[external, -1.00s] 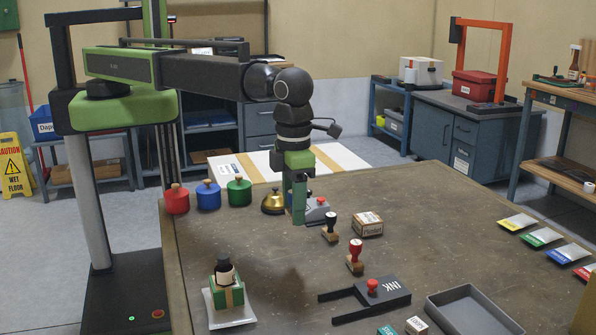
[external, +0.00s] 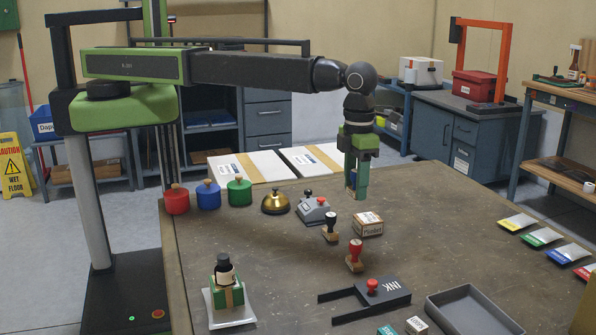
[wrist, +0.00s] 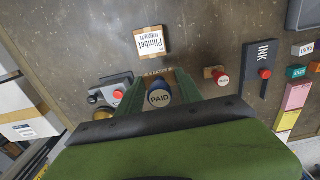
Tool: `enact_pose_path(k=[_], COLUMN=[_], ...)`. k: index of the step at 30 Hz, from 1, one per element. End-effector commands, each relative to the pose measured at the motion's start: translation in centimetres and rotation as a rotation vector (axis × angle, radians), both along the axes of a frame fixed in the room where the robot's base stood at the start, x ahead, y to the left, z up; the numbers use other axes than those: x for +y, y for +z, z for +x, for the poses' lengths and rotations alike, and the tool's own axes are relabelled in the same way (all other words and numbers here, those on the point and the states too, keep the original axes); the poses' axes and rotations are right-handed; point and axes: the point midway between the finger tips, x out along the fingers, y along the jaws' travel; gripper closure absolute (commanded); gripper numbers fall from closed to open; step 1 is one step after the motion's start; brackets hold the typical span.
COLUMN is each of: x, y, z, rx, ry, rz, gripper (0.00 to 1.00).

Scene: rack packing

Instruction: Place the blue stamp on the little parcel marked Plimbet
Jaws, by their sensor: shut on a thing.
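The little parcel marked Plimbet (external: 369,224) is a small cardboard box with a white label, lying on the bench. In the wrist view it (wrist: 150,42) lies ahead of my fingertips, its label readable. My gripper (external: 356,193) is shut on the blue stamp (wrist: 159,97), whose round blue top reads PAID; its wooden base shows between the fingers. The gripper hangs above the bench, behind and slightly left of the parcel in the external view, apart from it. The fingers hide most of the stamp there.
A black-handled stamp (external: 331,226) and a red-handled stamp (external: 355,254) stand close to the parcel. A grey device with a red knob (external: 316,211) and a brass bell (external: 275,203) are to the left. An ink pad (external: 385,289) and grey tray (external: 470,312) lie in front.

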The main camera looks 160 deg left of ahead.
Motion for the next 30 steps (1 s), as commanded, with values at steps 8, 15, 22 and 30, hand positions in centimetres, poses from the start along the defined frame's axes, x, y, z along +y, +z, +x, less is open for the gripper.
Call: enact_pose_path(k=[8,15,22,30], x=[4.5,4.5,4.5,4.5], y=[-2.9,-4.0,-7.3,-7.0], z=[-0.8,-0.9,-0.9,-0.9], rx=[0.000,0.000,0.000,0.000], ry=[0.000,-0.001,0.000,0.000], rz=[0.000,0.000,0.000,0.000], gripper=[0.96,0.96,0.96,0.96])
